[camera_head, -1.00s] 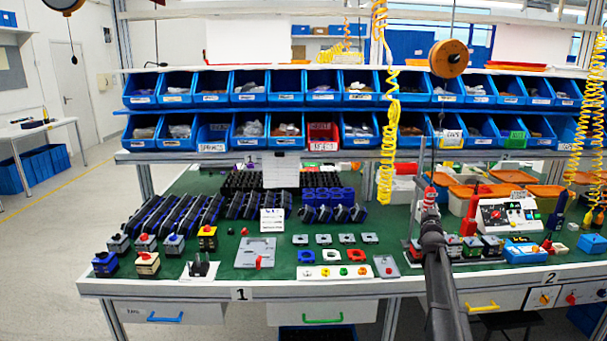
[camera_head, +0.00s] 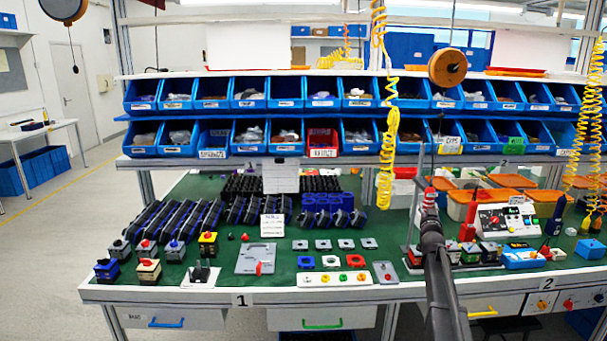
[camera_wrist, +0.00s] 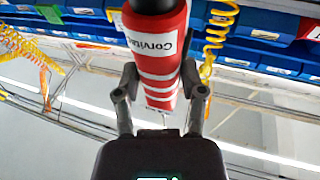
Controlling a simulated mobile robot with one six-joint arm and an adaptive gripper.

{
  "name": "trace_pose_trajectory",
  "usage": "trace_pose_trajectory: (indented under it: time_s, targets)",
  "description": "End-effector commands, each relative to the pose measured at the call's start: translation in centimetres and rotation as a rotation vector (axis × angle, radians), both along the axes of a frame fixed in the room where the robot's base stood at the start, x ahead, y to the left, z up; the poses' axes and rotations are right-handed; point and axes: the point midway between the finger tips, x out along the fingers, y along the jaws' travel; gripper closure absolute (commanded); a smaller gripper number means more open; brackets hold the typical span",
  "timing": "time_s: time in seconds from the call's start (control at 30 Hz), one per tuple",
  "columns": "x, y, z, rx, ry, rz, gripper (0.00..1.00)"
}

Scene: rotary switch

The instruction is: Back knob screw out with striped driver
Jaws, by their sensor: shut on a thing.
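The striped driver (camera_wrist: 160,45) has a red body with white bands and a white label. My gripper (camera_wrist: 162,98) is shut on it, one finger on each side, in the wrist view. In the head view the driver (camera_head: 429,200) stands upright at the end of my dark arm, above the right part of the bench and below the orange balancer (camera_head: 447,63). A red knob (camera_head: 259,268) lies on a grey plate (camera_head: 254,253) at the front of the bench, well left of the driver. Several knob switches (camera_head: 147,250) stand at the front left. No screw can be made out.
Blue bins (camera_head: 195,93) fill two shelves behind the bench. A yellow coiled hose (camera_head: 388,150) hangs just left of the driver. A control box (camera_head: 505,219) and orange-lidded tubs (camera_head: 513,181) stand at the right. Some green bench top shows around the grey plate.

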Motion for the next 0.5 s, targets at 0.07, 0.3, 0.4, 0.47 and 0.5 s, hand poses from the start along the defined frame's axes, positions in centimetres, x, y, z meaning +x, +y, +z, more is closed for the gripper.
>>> trace_pose_trajectory:
  time_s: [0.07,0.3,0.4,0.47,0.5]
  targets:
    - [0.07,-0.04,0.59,0.000,0.000,0.000,0.95]
    - [0.09,-0.03,1.21,0.000,-0.001,0.000,0.95]
    - [0.09,-0.03,1.20,0.000,-0.001,0.000,0.95]
    - [0.09,-0.02,1.17,0.000,-0.001,0.000,0.95]
    - [0.09,-0.02,1.16,0.000,-0.001,0.000,0.95]
